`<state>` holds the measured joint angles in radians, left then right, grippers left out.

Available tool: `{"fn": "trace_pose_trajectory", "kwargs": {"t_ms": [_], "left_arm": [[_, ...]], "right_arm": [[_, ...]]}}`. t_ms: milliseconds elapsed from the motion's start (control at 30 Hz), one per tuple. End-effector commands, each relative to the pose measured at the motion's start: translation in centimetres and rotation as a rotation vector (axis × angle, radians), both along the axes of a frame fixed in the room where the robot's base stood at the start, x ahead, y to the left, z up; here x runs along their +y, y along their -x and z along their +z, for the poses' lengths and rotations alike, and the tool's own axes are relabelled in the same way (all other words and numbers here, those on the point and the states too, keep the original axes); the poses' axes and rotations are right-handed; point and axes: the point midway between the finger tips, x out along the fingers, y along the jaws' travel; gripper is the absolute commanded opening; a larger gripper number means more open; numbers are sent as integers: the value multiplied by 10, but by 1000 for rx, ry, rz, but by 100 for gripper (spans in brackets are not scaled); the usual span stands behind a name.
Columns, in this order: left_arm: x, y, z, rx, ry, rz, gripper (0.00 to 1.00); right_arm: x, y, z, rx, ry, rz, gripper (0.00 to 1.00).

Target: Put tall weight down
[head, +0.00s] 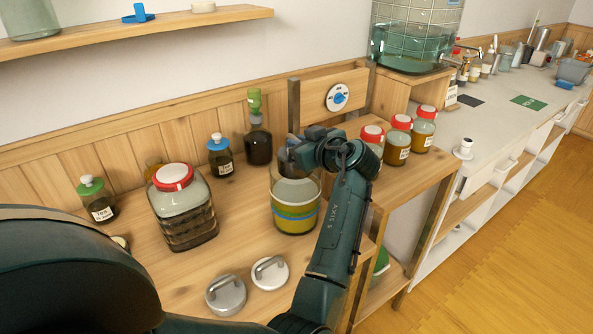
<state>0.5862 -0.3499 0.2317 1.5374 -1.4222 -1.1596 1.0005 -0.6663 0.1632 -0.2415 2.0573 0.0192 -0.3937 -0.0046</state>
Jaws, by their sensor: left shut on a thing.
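My left gripper (300,155) is at the mouth of an open glass jar (296,212) with yellow, green and blue bands of contents. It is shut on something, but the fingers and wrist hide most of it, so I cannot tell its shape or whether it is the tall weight. Two round weights with handles stand on the wooden bench in front of the jar, a grey one (226,297) and a whiter one (269,276). My right gripper is not in view.
A large red-lidded jar (182,215) stands left of the open jar. Small bottles with blue (220,158) and green (97,200) caps stand behind. Several red-lidded jars (397,143) stand on the right. Bare wood (180,280) lies left of the weights.

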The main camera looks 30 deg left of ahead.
Motion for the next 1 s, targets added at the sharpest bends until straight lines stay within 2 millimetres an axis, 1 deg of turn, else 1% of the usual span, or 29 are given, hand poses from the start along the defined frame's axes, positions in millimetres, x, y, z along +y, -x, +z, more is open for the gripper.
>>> {"fn": "trace_pose_trajectory", "kwargs": {"t_ms": [100, 267, 400, 500, 600, 800, 933, 967, 1000], "left_arm": [[1, 0, -13, -5, -7, -1, 0], [1, 0, -24, -6, -7, 0, 0], [1, 0, -44, -3, -6, -1, 0], [1, 0, -54, -5, -6, 0, 0], [1, 0, -58, -7, -6, 0, 0], [1, 0, -58, -8, -6, 1, 0], [1, 0, -63, -8, -5, 1, 0], [0, 0, -64, -3, -1, 1, 16], [1, 0, -64, -3, -1, 1, 19]], "right_arm": [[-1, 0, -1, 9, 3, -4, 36], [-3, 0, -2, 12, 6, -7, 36], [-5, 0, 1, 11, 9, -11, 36], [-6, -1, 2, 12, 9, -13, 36], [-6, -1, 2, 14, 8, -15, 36], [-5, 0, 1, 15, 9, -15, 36], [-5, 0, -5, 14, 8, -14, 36], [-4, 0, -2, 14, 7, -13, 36], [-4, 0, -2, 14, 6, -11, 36]]}}
